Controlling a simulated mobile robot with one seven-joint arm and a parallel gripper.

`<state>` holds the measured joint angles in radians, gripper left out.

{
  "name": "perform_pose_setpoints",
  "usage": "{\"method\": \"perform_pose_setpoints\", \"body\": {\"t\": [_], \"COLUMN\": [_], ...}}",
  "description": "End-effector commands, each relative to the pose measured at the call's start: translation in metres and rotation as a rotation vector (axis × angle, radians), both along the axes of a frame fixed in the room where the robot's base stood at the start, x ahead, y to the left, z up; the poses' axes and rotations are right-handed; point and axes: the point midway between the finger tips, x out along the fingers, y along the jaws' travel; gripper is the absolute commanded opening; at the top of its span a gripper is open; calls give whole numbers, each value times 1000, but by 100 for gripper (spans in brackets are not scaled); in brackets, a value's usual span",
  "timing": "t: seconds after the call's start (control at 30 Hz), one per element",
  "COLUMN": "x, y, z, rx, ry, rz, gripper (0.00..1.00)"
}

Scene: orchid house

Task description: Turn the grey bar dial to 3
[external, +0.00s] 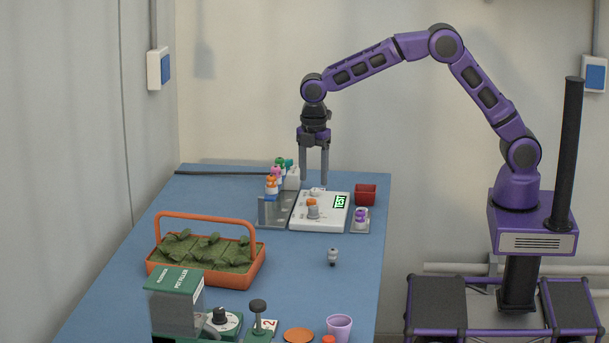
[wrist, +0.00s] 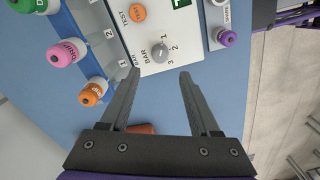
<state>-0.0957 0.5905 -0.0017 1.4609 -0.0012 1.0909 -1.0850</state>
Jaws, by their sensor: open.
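The grey bar dial (wrist: 160,53) sits on the white panel box (wrist: 150,30), beside the printed word BAR and the numbers 1, 2 and 3. Which number it points to is too small to tell. In the external view the grey dial (external: 313,213) stands on the front part of the box (external: 335,219). My gripper (external: 314,181) hangs fingers down above the back of the box, apart from it. It also shows in the wrist view (wrist: 159,72), open and empty, with the dial beyond and between the fingertips.
An orange TEST button (wrist: 138,12) lies close to the dial. Several bottles with coloured caps stand left of the box, such as the pink one (wrist: 62,54). A purple-knobbed holder (external: 361,217) and a red cup (external: 366,194) stand right. An orange basket (external: 207,272) stands in front left.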

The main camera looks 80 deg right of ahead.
Motion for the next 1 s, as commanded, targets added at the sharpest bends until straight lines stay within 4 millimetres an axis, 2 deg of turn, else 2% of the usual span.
{"method": "perform_pose_setpoints", "body": {"t": [0.03,0.2,0.4,0.6,0.83,1.0], "x": [-1,-1,0,0,0,0], "y": [0,0,0,0,0,0], "z": [-15,-49,-75,-84,-84,-84], "rx": [-1,-1,-1,-1,-1,-1], "ry": [6,4,1,0,-1,-1], "rz": [1,-1,0,0,0,0], "gripper": [63,63,63,63,63,32]}}
